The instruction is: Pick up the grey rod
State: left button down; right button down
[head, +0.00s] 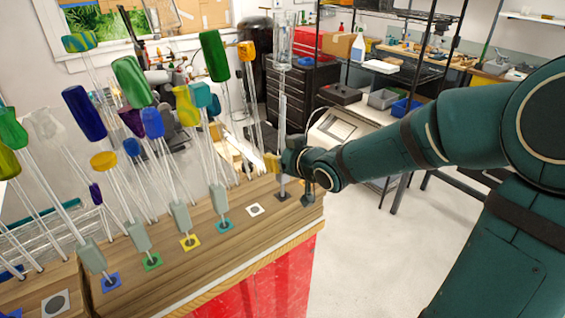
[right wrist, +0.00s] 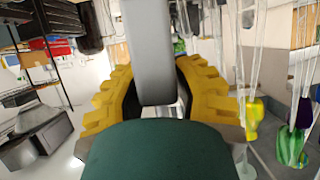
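The grey rod (head: 282,118) stands upright near the right end of the wooden bench top, with a clear glass top. Below it is a dark square marker (head: 282,198). My right gripper (head: 273,163) is at the lower part of the rod, and its yellow finger covers some of it. In the right wrist view a grey bar (right wrist: 149,50), seemingly part of this rod, stands between the two yellow finger pads (right wrist: 155,95). The pads are apart, with gaps beside the bar, so the gripper looks open around it. My left gripper is not in view.
Several glass rods with coloured heads, such as a green one (head: 214,56) and a blue one (head: 84,112), stand close by on the left. Clear floor (head: 375,255) is at the right.

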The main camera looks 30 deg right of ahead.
aim_at(284, 119)
jog(key=shift+r, duration=0.1)
